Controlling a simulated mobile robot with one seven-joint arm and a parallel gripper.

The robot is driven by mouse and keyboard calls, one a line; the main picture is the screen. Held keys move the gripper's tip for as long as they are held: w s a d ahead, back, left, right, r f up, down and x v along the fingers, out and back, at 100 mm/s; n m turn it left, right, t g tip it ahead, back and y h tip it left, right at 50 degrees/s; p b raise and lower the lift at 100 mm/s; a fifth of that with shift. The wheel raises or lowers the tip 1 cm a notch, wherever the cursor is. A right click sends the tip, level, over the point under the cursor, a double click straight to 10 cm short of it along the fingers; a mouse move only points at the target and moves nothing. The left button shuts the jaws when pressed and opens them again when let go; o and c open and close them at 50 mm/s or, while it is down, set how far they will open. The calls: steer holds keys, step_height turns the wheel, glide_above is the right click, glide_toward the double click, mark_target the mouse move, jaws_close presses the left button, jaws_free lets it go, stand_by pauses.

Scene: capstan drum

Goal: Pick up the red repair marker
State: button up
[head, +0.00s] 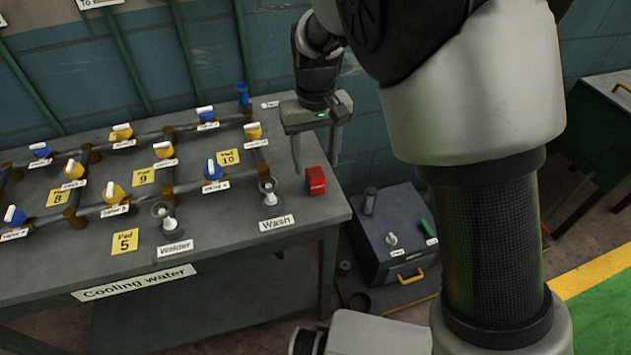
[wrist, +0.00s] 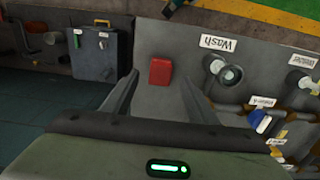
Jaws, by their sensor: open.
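The red repair marker (head: 316,181) is a small red block standing near the right end of the grey table labelled "Cooling water" (head: 250,256). My gripper (head: 315,170) hangs over that end of the table with its fingers apart and nothing between them. In the head view its fingertips are just above and behind the marker. In the wrist view the marker (wrist: 160,72) shows ahead of the open fingers (wrist: 162,88), roughly midway between them. I cannot tell the exact height of the fingertips above the table.
The "Wash" outlet (head: 268,190) stands just left of the marker, with the "Welder" outlet (head: 168,220) further left. Pipes with blue and yellow valve handles cover the table's left and middle. A grey box (head: 395,235) stands on the floor to the right.

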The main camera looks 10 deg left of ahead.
mark_target(315, 172)
steer(key=shift+a+f+b, duration=0.1)
steer(key=shift+f+b, duration=0.45)
steer(key=shift+f, duration=2.2)
steer(key=c, duration=1.2)
